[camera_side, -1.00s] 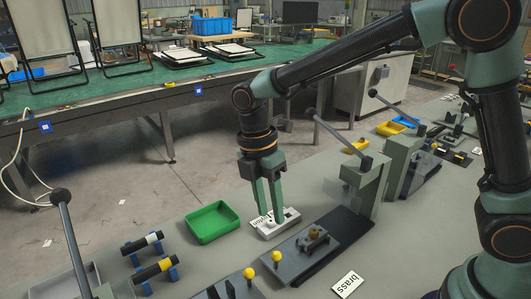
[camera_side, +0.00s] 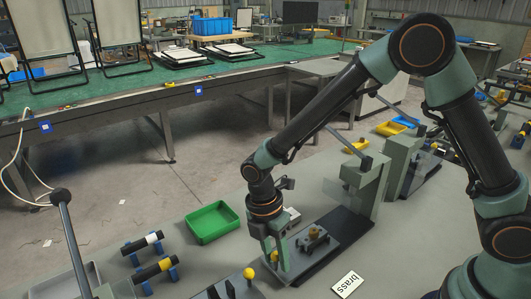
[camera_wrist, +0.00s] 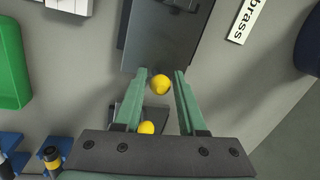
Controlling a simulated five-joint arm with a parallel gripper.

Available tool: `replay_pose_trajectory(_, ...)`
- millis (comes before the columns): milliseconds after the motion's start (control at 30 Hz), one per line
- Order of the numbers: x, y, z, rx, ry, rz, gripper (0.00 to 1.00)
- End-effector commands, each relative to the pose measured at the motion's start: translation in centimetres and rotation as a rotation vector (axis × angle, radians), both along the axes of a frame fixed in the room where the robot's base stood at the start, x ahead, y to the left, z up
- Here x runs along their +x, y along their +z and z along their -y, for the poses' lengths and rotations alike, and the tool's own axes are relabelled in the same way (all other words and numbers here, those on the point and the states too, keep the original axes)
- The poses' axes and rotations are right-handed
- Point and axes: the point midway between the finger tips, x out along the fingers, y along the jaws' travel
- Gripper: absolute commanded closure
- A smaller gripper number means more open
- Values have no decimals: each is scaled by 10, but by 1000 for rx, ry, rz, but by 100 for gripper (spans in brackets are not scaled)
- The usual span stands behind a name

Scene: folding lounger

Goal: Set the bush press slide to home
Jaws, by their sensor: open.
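The press slide is a dark grey plate (camera_side: 318,250) in front of the press frame (camera_side: 364,182), with a small fixture and a brass-coloured piece (camera_side: 314,232) on it. The slide also shows in the wrist view (camera_wrist: 165,38). A yellow knob (camera_wrist: 160,84) stands at its near end. My gripper (camera_side: 277,266) is open and points down at that end. In the wrist view its fingertips (camera_wrist: 161,75) are on either side of the knob, with gaps on both sides. In the side view the fingers partly hide the knob.
A second yellow knob (camera_side: 249,273) stands nearby at the front. A green tray (camera_side: 212,222) lies to the left, with black rods on blue stands (camera_side: 152,268) below it. A "brass" label (camera_side: 348,284) lies right of the slide. The press lever (camera_side: 346,146) angles up behind.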

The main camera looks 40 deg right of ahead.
Motion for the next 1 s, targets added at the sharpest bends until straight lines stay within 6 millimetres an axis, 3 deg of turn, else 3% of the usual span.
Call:
replay_pose_trajectory(267,0,-2,0,0,0,0,60)
replay_pose_trajectory(400,0,-2,0,0,0,0,100)
replay_pose_trajectory(1000,0,-1,0,0,0,0,100)
